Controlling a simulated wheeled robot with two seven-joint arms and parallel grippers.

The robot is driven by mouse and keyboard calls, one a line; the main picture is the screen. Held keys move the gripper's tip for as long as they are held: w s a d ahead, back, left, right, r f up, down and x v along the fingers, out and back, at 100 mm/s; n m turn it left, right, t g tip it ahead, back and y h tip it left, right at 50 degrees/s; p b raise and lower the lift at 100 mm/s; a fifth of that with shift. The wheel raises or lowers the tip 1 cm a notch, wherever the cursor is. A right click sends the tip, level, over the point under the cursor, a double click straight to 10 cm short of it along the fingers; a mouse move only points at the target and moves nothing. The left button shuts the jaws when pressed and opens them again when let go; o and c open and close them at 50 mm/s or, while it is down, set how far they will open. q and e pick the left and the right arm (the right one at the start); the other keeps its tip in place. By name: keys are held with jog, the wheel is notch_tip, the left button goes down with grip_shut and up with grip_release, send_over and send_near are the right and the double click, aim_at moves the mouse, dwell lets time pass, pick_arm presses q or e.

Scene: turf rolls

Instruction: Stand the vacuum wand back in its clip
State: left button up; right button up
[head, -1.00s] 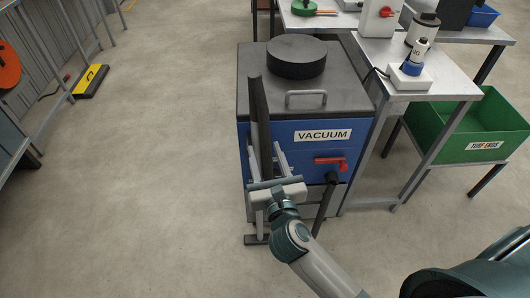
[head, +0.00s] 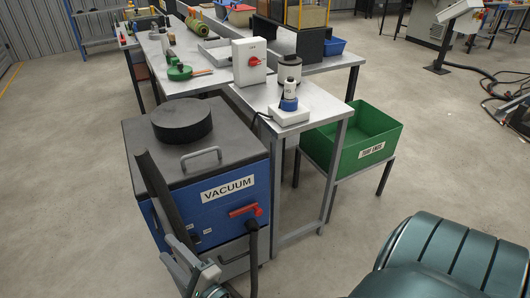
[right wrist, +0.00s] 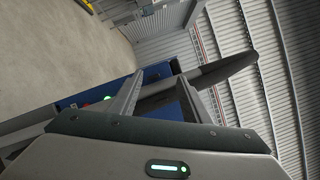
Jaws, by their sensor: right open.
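The vacuum wand (head: 165,195), a dark tube, stands steeply at the front left of the blue VACUUM unit (head: 200,212), its top above the lid's edge. Its lower end is out of view. My right gripper (head: 168,247) is at the wand's middle, low in the head view. In the right wrist view the open fingers (right wrist: 160,86) are on either side of the wand (right wrist: 225,70), which runs between and beyond them. I cannot tell whether they touch it. The clip is not clearly visible, so I cannot tell whether the wand sits in it. My left gripper is not in view.
A red handle (head: 244,211) and a dark hose (head: 253,262) are on the unit's front, right of the wand. A steel table (head: 312,105) and a green bin (head: 335,160) stand to the right. The floor at left (head: 60,190) is clear.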

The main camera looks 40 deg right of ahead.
jog(key=s+a+f+n+g+y, duration=0.15)
jog(key=s+f+n+g, duration=0.3)
jog(key=f+n, duration=0.6)
jog(key=s+a+f+n+g+y, duration=0.1)
jog(key=s+f+n+g+y, duration=0.3)
jog(key=f, duration=1.2)
jog(key=s+d+f+n+g+h, duration=0.3)
jog(key=s+d+f+n, duration=0.1)
jog(key=s+f, duration=0.5)
jog(key=s+d+f+n+g+h, duration=0.3)
jog(key=s+f+n, duration=0.3)
jog(key=s+f, duration=0.3)
jog(key=shift+s+d+f, duration=0.4)
jog(key=shift+s+d, duration=0.45)
jog(key=shift+s, duration=0.1)
